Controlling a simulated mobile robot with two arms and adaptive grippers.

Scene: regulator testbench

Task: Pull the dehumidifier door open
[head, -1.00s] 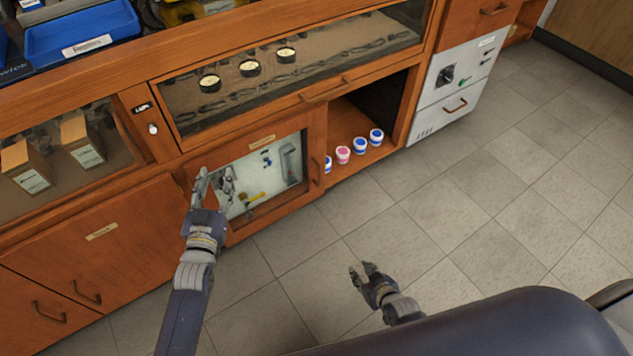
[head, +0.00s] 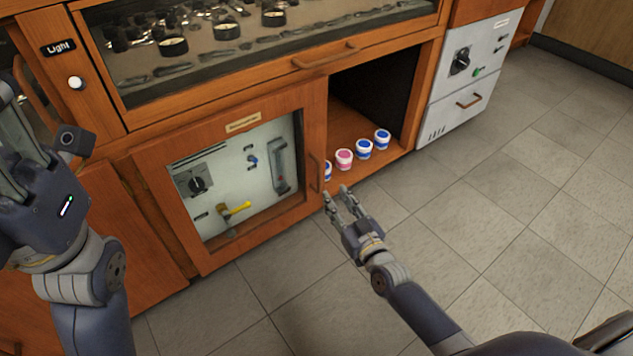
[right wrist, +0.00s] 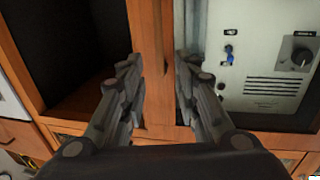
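The dehumidifier door (head: 215,258) is shut. It is a wooden frame with a glass pane and a label on top. Its vertical handle (head: 314,172) is on the right side. My right gripper (head: 337,193) is open in front of and just right of this handle, with no contact that I can make out. In the right wrist view its two spread fingers (right wrist: 160,62) point at the door's wooden edge (right wrist: 149,75), with nothing between them. My left gripper (head: 12,95) is at the left edge of the head view, partly cut off, so its opening is unclear.
An open shelf right of the door holds several white jars with blue and pink lids (head: 344,159). A glass-fronted case (head: 230,60) is above. A white control panel (head: 465,75) stands at the right. The tiled floor (head: 500,220) in front is clear.

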